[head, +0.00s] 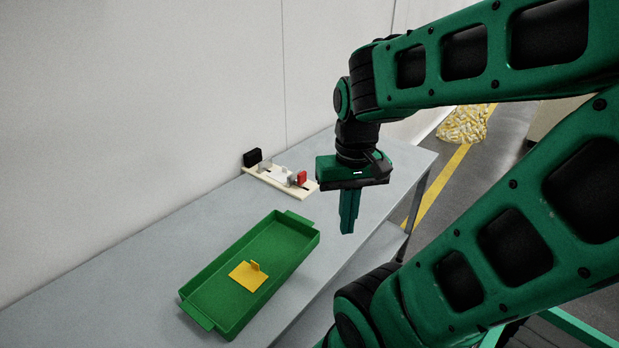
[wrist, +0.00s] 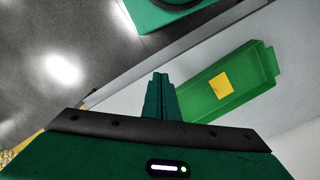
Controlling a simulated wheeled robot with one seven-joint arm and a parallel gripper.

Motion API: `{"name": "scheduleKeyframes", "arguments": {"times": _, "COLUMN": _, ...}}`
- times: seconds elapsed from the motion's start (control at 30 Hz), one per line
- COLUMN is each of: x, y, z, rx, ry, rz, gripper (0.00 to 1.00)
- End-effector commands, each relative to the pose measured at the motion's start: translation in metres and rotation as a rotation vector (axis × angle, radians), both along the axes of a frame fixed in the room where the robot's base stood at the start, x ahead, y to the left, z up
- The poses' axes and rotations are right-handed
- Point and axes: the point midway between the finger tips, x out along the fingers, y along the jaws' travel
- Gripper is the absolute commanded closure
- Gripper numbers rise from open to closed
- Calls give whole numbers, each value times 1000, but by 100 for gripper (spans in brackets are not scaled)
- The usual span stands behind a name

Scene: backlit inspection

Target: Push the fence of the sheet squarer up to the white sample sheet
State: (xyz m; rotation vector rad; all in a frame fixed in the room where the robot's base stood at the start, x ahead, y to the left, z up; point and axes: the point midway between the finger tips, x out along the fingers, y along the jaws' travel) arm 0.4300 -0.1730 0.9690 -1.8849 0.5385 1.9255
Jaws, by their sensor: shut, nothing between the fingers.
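The sheet squarer (head: 282,180) is a cream board near the wall at the back of the bench in the head view. A white sheet (head: 281,175) stands on it between small grey upright pieces. A red block (head: 302,177) is at its right end. Which piece is the fence I cannot tell for sure at this size. My gripper (head: 347,230) is shut and empty, pointing down in the air to the right of the squarer and apart from it. In the wrist view my shut fingers (wrist: 160,95) show, and the squarer is not seen.
A green tray (head: 212,272) with a yellow piece (head: 249,275) lies in front of the squarer; it also shows in the wrist view (wrist: 205,108). A black block (head: 252,157) is at the squarer's left end. The grey bench (head: 150,262) is bare left of the tray.

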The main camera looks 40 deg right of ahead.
Motion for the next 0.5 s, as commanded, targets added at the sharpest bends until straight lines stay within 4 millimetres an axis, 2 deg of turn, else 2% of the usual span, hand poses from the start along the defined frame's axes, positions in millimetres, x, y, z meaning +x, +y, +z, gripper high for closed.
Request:
{"name": "scheduleKeyframes", "arguments": {"times": 0.13, "x": 0, "y": 0, "z": 0, "rx": 0, "ry": 0, "rz": 0, "gripper": 100}}
{"name": "scheduleKeyframes", "arguments": {"times": 0.2, "x": -8, "y": -1, "z": 4, "rx": -4, "ry": -18, "rz": -6, "gripper": 100}}
{"name": "scheduleKeyframes", "arguments": {"times": 0.27, "x": -3, "y": -6, "z": 3, "rx": -15, "ry": -31, "rz": -25, "gripper": 100}}
{"name": "scheduleKeyframes", "arguments": {"times": 0.37, "x": 22, "y": -30, "z": -4, "rx": -50, "ry": -71, "rz": -84, "gripper": 100}}
{"name": "scheduleKeyframes", "arguments": {"times": 0.5, "x": 77, "y": -62, "z": -19, "rx": -109, "ry": -187, "rz": -219, "gripper": 100}}
